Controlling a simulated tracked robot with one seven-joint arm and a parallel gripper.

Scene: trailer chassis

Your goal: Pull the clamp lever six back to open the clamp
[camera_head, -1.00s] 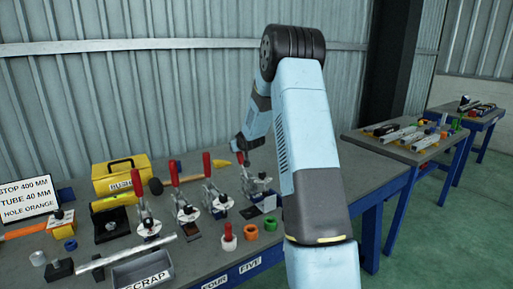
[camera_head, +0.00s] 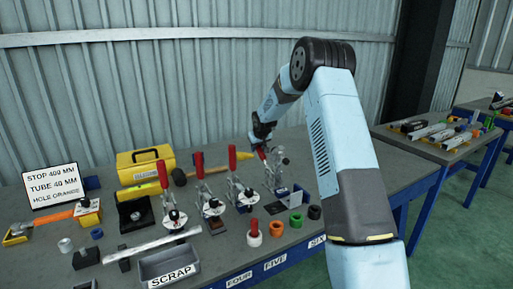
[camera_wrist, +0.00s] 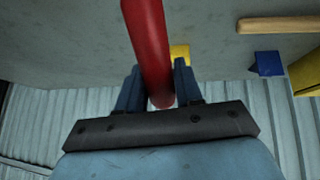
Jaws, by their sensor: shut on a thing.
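Several toggle clamps with red levers stand in a row on the workbench. The rightmost clamp (camera_head: 274,180), above the bench label SIX, has its red lever (camera_head: 262,153) tilted back toward the wall. My gripper (camera_head: 259,141) is at the upper end of this lever. In the wrist view the red lever (camera_wrist: 148,45) passes between the two blue fingers of my gripper (camera_wrist: 158,86), which is shut on it. A grey part of the clamp stands up to the right of the lever. The lever's pivot is too small to make out.
The neighbouring clamp's upright red lever (camera_head: 232,158) is close on the left. A yellow toolbox (camera_head: 146,166) and a hammer (camera_head: 205,167) lie behind the row. Coloured rings (camera_head: 277,228) and a scrap bin (camera_head: 168,266) are in front. The corrugated wall is behind the bench.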

